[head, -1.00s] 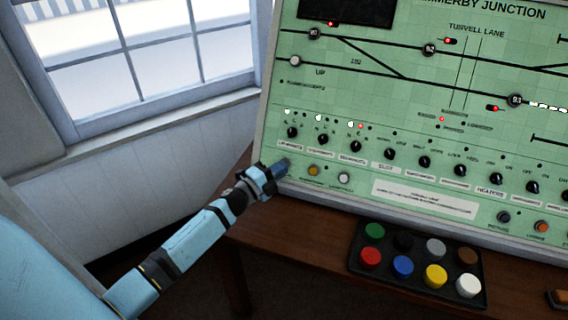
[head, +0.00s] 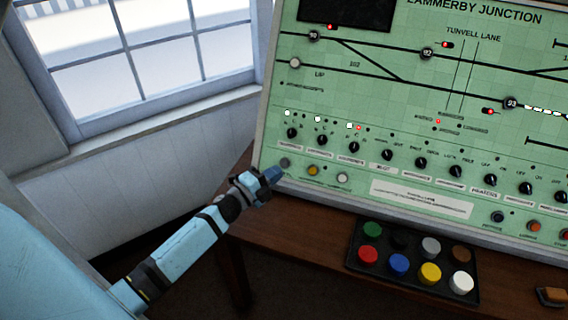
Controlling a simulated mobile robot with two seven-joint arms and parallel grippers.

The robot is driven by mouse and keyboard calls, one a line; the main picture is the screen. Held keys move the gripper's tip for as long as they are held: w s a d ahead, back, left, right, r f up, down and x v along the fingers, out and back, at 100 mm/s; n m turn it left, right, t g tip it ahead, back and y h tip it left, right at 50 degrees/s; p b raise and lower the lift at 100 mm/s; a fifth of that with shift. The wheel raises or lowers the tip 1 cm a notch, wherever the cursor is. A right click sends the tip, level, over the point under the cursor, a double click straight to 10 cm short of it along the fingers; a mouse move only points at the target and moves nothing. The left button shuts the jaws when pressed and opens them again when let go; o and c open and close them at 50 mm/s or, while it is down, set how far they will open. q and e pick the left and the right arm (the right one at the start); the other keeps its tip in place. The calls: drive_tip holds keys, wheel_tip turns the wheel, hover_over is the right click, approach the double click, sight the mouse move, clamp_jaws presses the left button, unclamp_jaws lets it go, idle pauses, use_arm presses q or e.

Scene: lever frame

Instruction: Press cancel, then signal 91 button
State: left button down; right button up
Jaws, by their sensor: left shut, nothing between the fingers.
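The green signal panel (head: 400,120) stands on a wooden desk. Along its lower left edge are a dark grey button (head: 284,162), a yellow button (head: 313,170) and a white button (head: 342,178). Their labels are too small to read, so I cannot tell which is cancel. On the track diagram, round buttons marked 90 (head: 314,36), 92 (head: 427,53) and 93 (head: 510,103) show. A pale round button (head: 295,63) sits on the lower left track, its number not legible. My left gripper (head: 275,173) is shut and empty, just below the dark grey button. My right gripper is not in view.
A black tray (head: 358,258) with several coloured caps lies on the desk (head: 315,228) below the panel. A row of black knobs (head: 387,154) runs above the lower buttons. A window (head: 140,50) is at the left. An orange-brown object (head: 553,296) lies at the lower right.

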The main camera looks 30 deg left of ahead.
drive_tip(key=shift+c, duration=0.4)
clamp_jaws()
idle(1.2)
